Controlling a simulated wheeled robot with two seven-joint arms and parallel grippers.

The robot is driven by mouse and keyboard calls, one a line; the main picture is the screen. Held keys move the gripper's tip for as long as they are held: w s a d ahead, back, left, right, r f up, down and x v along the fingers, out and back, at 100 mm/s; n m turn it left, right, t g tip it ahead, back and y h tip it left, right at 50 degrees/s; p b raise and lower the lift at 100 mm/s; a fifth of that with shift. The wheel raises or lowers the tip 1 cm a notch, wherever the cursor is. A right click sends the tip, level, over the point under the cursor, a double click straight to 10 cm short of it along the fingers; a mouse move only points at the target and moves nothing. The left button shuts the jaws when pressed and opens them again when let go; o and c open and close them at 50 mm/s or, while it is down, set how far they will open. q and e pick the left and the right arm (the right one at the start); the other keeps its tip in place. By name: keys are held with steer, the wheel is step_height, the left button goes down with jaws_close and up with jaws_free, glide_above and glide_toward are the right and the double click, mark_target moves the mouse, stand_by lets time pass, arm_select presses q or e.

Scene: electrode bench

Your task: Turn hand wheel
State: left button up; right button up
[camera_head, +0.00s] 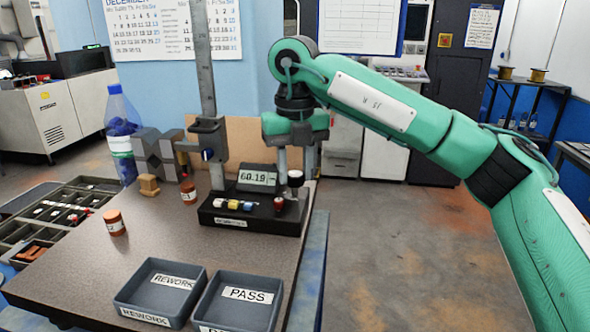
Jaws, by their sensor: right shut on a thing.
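My right gripper (294,160) comes down at the right end of the black gauge base (250,221), its fingers pointing downward. It is shut at what seems to be the hand wheel, a small round knob (296,176) with a pale face and dark stem. The exact contact between fingers and wheel is too small to tell. The gauge display (257,178) on the base reads about 60.19. A tall metal column (203,70) with a clamp block (208,140) rises behind the base. My left gripper is out of view.
A REWORK tray (195,282) and PASS tray (232,316) stand at the table's front. Orange-brown cylinders (114,222), a blue bottle (123,130) and grey blocks (155,152) stand to the left. A sectioned tray (88,181) lies far left. The tabletop's middle (170,225) is clear.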

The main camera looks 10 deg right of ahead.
steer(key=m, duration=0.2)
steer(key=shift+m, duration=0.4)
steer(key=m+b, duration=0.1)
steer(key=m, duration=0.1)
steer(key=shift+m, duration=1.6)
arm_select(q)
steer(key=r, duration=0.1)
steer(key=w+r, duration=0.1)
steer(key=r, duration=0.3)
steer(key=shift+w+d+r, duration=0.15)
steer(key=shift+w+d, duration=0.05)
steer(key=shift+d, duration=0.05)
arm_select(e)
steer(key=shift+r, duration=0.1)
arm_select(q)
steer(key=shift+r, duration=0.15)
arm_select(e)
steer(key=shift+m, duration=0.3)
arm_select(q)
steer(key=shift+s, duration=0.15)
arm_select(e)
steer(key=o, duration=0.9)
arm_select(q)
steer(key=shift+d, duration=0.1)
arm_select(e)
steer(key=shift+o, duration=0.4)
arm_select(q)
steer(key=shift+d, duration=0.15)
